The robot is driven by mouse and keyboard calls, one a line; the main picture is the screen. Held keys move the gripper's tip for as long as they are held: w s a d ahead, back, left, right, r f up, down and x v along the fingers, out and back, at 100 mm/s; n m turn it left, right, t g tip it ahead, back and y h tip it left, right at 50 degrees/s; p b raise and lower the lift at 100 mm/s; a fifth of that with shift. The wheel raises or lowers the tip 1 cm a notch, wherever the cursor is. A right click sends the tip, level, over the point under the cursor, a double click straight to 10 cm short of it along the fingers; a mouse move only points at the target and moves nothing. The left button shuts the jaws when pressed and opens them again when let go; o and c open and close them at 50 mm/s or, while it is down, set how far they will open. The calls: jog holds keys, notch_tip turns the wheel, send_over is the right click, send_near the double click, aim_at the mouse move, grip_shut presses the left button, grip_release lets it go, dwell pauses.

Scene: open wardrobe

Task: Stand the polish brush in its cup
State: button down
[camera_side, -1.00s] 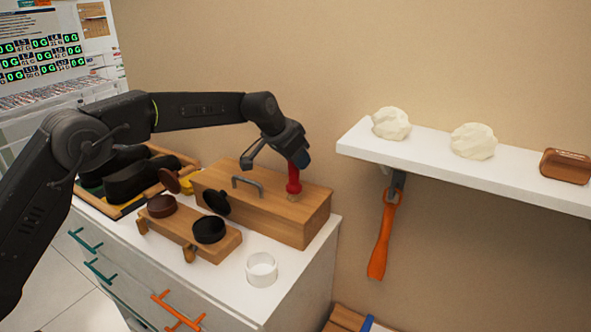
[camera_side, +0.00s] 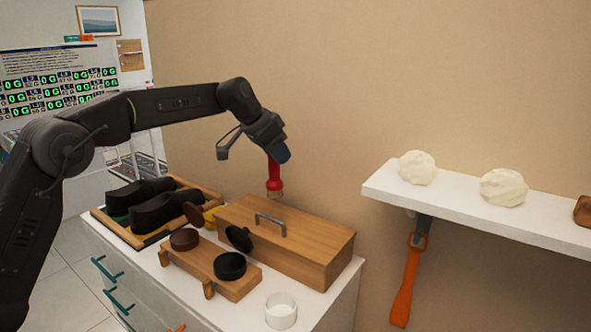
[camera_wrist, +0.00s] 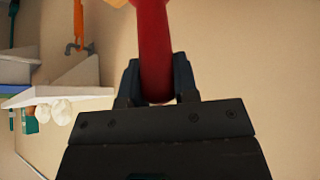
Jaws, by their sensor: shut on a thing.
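The polish brush (camera_side: 274,177) has a red handle and a pale lower end. My gripper (camera_side: 279,154) is shut on the top of its handle and holds it nearly upright, bristle end down, above the wooden box. In the wrist view the red handle of the brush (camera_wrist: 153,45) sits between the two dark fingers of my gripper (camera_wrist: 157,80). A clear, whitish round cup (camera_side: 281,312) stands on the white cabinet top at the front, to the right of the small wooden stand. The brush is well apart from the cup.
The wooden box (camera_side: 320,255) with a metal handle lies below the brush. A small wooden stand (camera_side: 198,262) holds polish tins. A tray (camera_side: 127,236) with black shoes is at the left. A white shelf (camera_side: 470,215) with pale lumps juts out at right, an orange shoehorn-like tool (camera_side: 405,290) hanging beneath.

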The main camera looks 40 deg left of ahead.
jog(key=shift+s+a+r, duration=0.15)
jog(key=shift+a+r, duration=0.15)
jog(key=shift+a, duration=0.15)
jog(key=shift+r, duration=2.4)
jog(key=shift+s+m+h, duration=0.4)
jog(key=shift+s+m, duration=0.2)
jog(key=shift+s, duration=0.25)
jog(key=s+d+m+g+h, duration=0.3)
jog(key=s+m+g, duration=0.3)
jog(key=s+m, duration=0.75)
notch_tip(320, 180, down, 13)
jog(key=s+n, duration=0.2)
jog(key=w+d+r+x, duration=0.1)
jog(key=x, duration=0.7)
jog(key=d+x, duration=0.2)
jog(key=x, duration=0.5)
jog(key=shift+w, duration=0.45)
jog(key=shift+d+f, duration=0.1)
jog(key=shift+d, duration=0.05)
